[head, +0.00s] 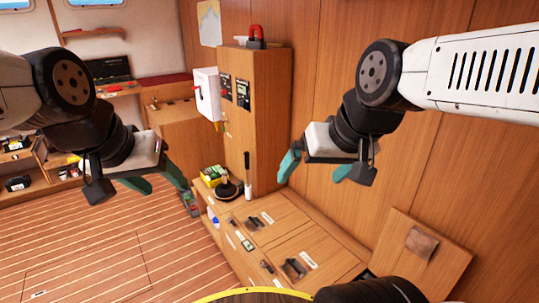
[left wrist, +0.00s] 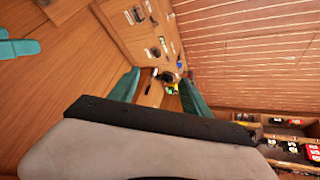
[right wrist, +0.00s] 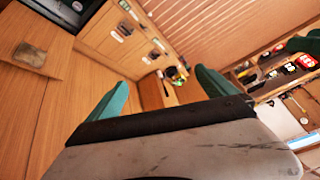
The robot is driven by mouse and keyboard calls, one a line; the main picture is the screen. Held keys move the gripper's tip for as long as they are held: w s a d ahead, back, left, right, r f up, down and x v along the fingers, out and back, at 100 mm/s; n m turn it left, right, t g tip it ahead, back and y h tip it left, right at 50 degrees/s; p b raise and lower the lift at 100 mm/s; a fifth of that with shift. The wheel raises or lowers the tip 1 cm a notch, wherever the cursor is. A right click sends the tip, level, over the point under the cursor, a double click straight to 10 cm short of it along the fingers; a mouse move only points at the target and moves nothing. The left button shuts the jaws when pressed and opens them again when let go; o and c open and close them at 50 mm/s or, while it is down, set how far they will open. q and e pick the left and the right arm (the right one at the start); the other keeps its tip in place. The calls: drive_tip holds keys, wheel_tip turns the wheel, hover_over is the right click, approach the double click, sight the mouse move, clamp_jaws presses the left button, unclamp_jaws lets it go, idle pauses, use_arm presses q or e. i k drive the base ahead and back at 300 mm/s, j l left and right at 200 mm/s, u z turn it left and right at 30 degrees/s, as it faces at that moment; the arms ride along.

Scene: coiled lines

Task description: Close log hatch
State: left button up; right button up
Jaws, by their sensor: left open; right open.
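A square wooden hatch lid (head: 395,258) with a brown patch stands raised at the right end of the low wooden bench in the head view. It also shows at the left of the right wrist view (right wrist: 55,38), beside a dark opening (right wrist: 68,8). I cannot read a label naming it as the log hatch. My right gripper (head: 317,172) is open and empty, in the air above the bench, up and left of the lid. My left gripper (head: 155,180) is open and empty, over the floor left of the bench. My arm hides part of the opening.
The bench top (head: 275,228) has flat closed panels with dark latches. A tall wooden cabinet (head: 268,110) stands behind it, with a white box (head: 205,93) on its side. A black round item (head: 228,190) and a yellow-green box (head: 212,174) sit at the bench's far end. The striped floor (head: 120,245) is clear.

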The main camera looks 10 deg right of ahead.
sight(412, 263)
drive_tip(key=z, duration=0.9)
drive_tip(key=k+j+z, duration=0.1)
drive_tip(key=j+z, duration=0.25)
drive_tip(key=k+j+z, duration=0.15)
drive_tip(key=j+z, duration=0.2)
drive_tip(key=j, duration=0.15)
drive_tip(key=k+j+z, duration=0.2)
drive_tip(key=j+z, duration=0.2)
drive_tip(key=k+j+z, duration=0.45)
drive_tip(key=k+j, duration=0.45)
drive_tip(key=k+j+z, duration=0.15)
drive_tip(key=k+j, duration=0.4)
drive_tip(key=k, duration=0.25)
drive_tip(key=i+l+u, duration=0.2)
drive_tip(key=i, duration=0.3)
drive_tip(key=i+l+u, duration=0.2)
drive_tip(key=i+l, duration=0.3)
drive_tip(key=i+l+u, duration=0.25)
drive_tip(key=i+l, duration=0.2)
drive_tip(key=i+l+u, duration=0.2)
drive_tip(key=i+l, duration=0.2)
drive_tip(key=l, duration=0.15)
drive_tip(key=i+l+u, duration=0.2)
drive_tip(key=i+l, duration=0.15)
drive_tip(key=l, duration=0.3)
